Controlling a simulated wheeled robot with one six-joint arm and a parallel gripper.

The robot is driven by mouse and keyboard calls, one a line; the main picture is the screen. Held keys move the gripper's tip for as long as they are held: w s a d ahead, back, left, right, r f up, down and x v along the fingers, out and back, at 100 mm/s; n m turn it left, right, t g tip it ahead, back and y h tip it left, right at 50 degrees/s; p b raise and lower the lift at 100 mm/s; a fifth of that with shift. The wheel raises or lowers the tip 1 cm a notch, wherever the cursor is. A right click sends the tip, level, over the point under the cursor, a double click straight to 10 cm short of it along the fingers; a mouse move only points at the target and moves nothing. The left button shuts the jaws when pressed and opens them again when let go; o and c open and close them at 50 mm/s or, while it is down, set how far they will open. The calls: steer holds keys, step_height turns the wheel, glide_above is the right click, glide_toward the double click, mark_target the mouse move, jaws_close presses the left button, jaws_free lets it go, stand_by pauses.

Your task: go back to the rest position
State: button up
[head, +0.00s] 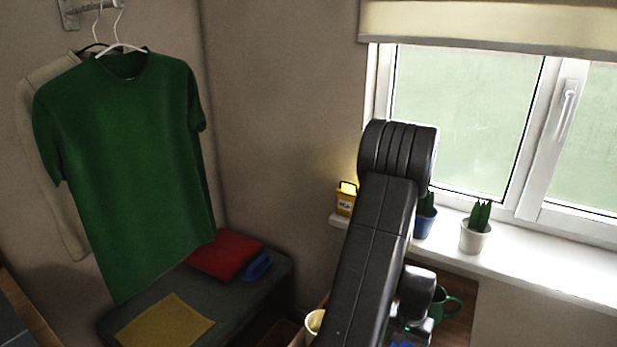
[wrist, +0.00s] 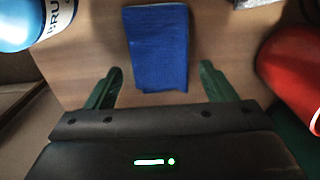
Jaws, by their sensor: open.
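My gripper (wrist: 158,82) is open in the wrist view, with its two green fingers apart. A folded blue cloth (wrist: 157,45) lies on a wooden surface and shows in the space between and beyond the fingers. I cannot tell how high the gripper is above it. Nothing is seen held. In the head view my dark arm reaches down across the middle, and the gripper is not clearly seen there.
In the wrist view, a blue and white container (wrist: 32,22) is at upper left and a red object (wrist: 298,65) at right. In the head view, a green mug (head: 440,304) stands beside my arm. Potted plants (head: 476,238) line the windowsill; a green shirt (head: 130,170) hangs left.

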steer(key=shift+f, duration=0.3)
steer(key=shift+r, duration=0.35)
steer(key=shift+f, duration=0.1)
